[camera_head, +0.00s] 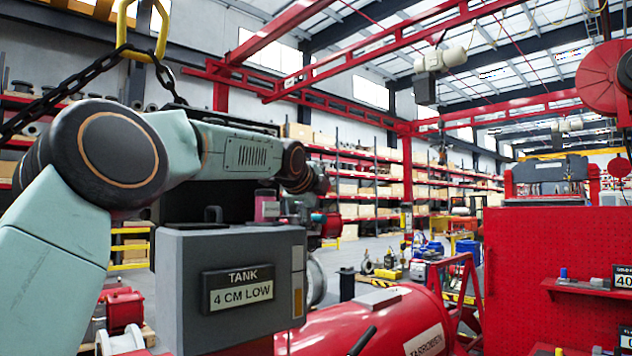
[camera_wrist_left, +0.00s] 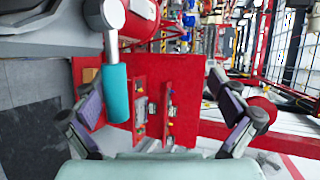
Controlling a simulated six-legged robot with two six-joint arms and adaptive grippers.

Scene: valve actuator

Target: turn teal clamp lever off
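The teal clamp lever (camera_wrist_left: 115,93) shows in the left wrist view as a teal cylindrical grip on a pale metal shaft with a rounded light end. My left gripper (camera_wrist_left: 155,80) is open, its two dark fingers with purple pads spread wide. The lever lies between the fingers in the picture, nearer the left finger; I cannot tell whether they touch. In the head view my left arm reaches over a grey box, and the left gripper (camera_head: 312,184) shows small and dark behind it. My right gripper is not in view.
The grey box (camera_head: 190,290) with a "TANK 4 CM LOW" sign stands close in front. A red tank (camera_head: 385,325) lies behind it. A red pegboard panel (camera_head: 530,260) with small shelves stands at right. A black chain (camera_head: 75,85) hangs at upper left.

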